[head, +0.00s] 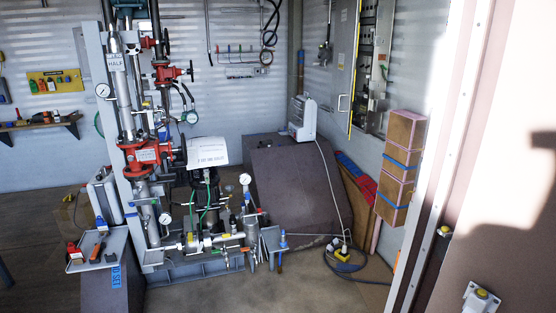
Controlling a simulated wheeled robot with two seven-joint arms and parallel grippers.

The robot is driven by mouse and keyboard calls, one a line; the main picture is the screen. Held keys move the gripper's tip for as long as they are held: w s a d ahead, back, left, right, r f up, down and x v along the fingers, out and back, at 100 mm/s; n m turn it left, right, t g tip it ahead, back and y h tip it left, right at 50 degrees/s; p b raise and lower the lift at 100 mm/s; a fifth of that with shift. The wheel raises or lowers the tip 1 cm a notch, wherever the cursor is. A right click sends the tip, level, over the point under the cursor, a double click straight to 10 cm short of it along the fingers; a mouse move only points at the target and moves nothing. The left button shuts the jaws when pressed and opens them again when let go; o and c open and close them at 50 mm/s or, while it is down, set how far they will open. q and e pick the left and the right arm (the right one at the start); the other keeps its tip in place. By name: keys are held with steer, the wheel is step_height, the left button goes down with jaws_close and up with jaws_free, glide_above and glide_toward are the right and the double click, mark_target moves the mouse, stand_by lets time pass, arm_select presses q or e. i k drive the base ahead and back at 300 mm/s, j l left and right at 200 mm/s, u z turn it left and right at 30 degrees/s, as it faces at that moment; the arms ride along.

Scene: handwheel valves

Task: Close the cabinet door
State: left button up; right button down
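A grey electrical cabinet (373,65) is fixed to the right wall, at the upper right of the head view. Dark fittings show inside it. Its door (343,50) stands open, swung out on the left side of the cabinet, with a yellow strip along its edge. A small pale handle (340,104) shows low on the door. The top of the cabinet and door is cut off by the picture edge. Neither of my grippers is in view.
A valve rig (145,155) with red valves and pipes stands left of centre. A dark sloped block (295,185) bears a white device (303,118). A cable (345,262) lies on the floor. A pale frame edge (440,160) borders the right.

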mark_target(348, 12)
steer(key=i+j, duration=0.1)
steer(key=i, duration=0.55)
steer(key=i+z, duration=0.1)
steer(key=i, duration=0.55)
steer(key=i+j, duration=0.2)
steer(key=i, duration=0.4)
